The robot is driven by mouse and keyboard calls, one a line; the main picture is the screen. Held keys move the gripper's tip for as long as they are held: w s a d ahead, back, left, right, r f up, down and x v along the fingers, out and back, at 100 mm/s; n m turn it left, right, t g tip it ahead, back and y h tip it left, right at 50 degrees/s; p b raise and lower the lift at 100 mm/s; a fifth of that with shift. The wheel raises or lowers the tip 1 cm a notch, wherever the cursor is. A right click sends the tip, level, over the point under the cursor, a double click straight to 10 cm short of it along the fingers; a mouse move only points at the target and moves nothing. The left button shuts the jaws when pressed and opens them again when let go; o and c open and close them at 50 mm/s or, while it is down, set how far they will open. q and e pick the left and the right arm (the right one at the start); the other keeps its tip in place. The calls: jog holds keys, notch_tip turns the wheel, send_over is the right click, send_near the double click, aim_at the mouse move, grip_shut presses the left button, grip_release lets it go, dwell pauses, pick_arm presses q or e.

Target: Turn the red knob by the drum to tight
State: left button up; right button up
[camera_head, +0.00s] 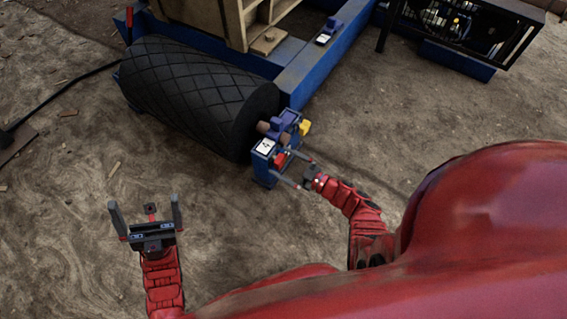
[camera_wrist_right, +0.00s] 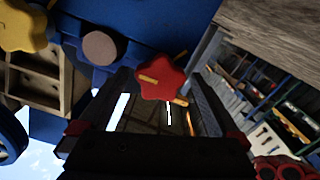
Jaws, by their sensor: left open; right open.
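The red knob (camera_wrist_right: 161,80) is star-shaped with a yellow mark on its face. In the right wrist view it sits between the open fingers of my right gripper (camera_wrist_right: 160,100), near their tips; whether they touch it I cannot tell. In the head view the red knob (camera_head: 281,160) shows partly, on the blue bracket beside the drum (camera_head: 195,92), with my right gripper (camera_head: 294,169) around it. The drum is black with a diamond-pattern surface. My left gripper (camera_head: 145,216) is open and empty above the ground, apart from the machine.
A yellow knob (camera_head: 304,127) sits on the same bracket, also large in the wrist view (camera_wrist_right: 22,26). A blue frame (camera_head: 310,75) runs behind the drum. A wooden crate (camera_head: 225,20) stands above it. Bare dirt lies around my left gripper.

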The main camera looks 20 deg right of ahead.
jog(key=shift+w, duration=0.1)
jog(key=c, duration=1.4)
